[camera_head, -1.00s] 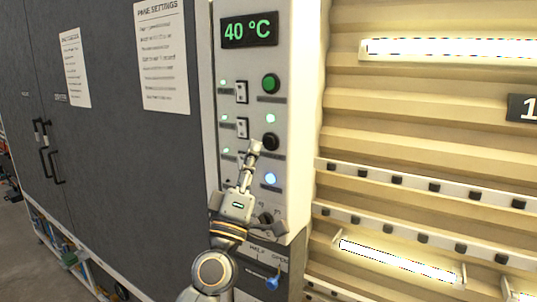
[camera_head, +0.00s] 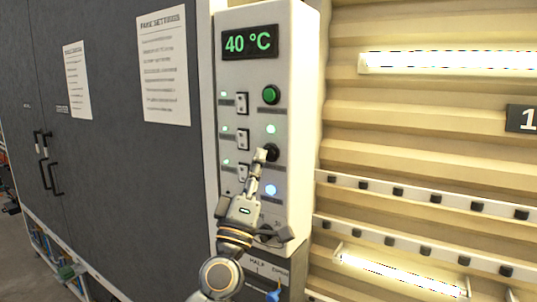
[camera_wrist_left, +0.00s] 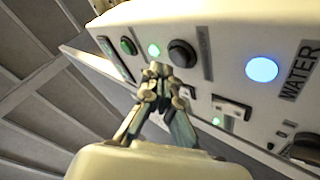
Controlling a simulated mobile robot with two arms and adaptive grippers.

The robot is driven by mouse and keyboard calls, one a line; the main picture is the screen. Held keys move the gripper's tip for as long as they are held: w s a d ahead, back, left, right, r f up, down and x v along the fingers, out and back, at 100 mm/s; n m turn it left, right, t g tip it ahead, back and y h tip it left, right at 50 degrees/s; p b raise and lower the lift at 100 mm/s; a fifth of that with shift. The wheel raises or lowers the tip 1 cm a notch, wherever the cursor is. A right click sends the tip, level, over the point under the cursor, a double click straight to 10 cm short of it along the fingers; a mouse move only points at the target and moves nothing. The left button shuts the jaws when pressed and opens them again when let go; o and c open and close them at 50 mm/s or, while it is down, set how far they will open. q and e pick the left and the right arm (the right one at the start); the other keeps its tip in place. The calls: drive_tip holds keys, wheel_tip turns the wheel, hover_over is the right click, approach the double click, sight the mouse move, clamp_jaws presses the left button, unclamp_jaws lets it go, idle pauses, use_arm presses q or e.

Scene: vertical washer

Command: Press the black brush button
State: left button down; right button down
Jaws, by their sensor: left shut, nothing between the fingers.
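The black button (camera_head: 272,151) is on the white control panel, below the green button and a lit green lamp. In the left wrist view it is a round dark knob (camera_wrist_left: 183,53) standing out from the panel. My left gripper (camera_head: 261,155) is shut and empty, its fingertips overlapping the button's left edge in the head view. In the left wrist view the closed fingertips (camera_wrist_left: 158,70) appear just left of and below the button. I cannot tell whether they touch it. The button's label is not readable. My right gripper is not in view.
The panel also holds a green button (camera_head: 270,95), several rocker switches (camera_head: 242,139), a lit blue-white lamp (camera_head: 270,190) and a "40 °C" display (camera_head: 250,41). A dark cabinet (camera_head: 110,150) stands left. Ribbed beige wall (camera_head: 430,135) with lights lies right.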

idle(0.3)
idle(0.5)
use_arm(q)
drive_tip(key=shift+w+d, duration=0.3)
drive_tip(key=shift+w, duration=0.05)
drive_tip(key=shift+w+d+b, duration=0.2)
drive_tip(key=shift+w+b, duration=0.1)
drive_tip(key=shift+b, duration=0.25)
idle(0.5)
drive_tip(key=shift+s+a+p, duration=0.5)
drive_tip(key=shift+s+p, duration=0.2)
drive_tip(key=shift+p, duration=0.1)
